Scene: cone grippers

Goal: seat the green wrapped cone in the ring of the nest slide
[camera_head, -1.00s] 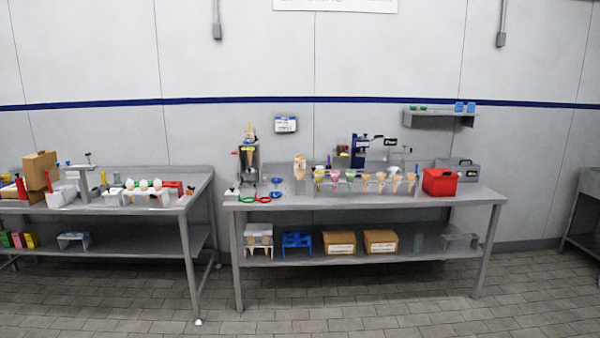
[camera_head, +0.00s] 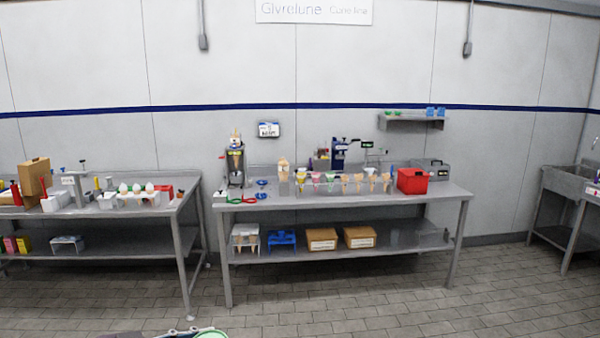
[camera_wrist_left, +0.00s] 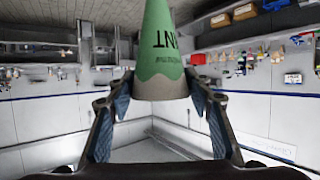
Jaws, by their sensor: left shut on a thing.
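The green wrapped cone (camera_wrist_left: 158,45) is in the left wrist view, with dark lettering on its wrap and a pale band at its wide end; its far tip is cut off by the top of the frame. My left gripper (camera_wrist_left: 158,88) is shut on it, one blue-padded finger on each side near the pale band. In the head view a green and pale rounded piece (camera_head: 209,333) shows at the bottom edge, too cropped to name surely. I cannot make out the nest slide surely; a green ring (camera_head: 234,201) and a red ring lie at the middle table's left end. My right gripper is not in view.
The middle steel table (camera_head: 340,201) holds a row of cones in a stand, a red box (camera_head: 412,181) and several devices. Another table (camera_head: 110,211) stands at left, and a sink (camera_head: 572,183) at far right. The tiled floor before the tables is clear.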

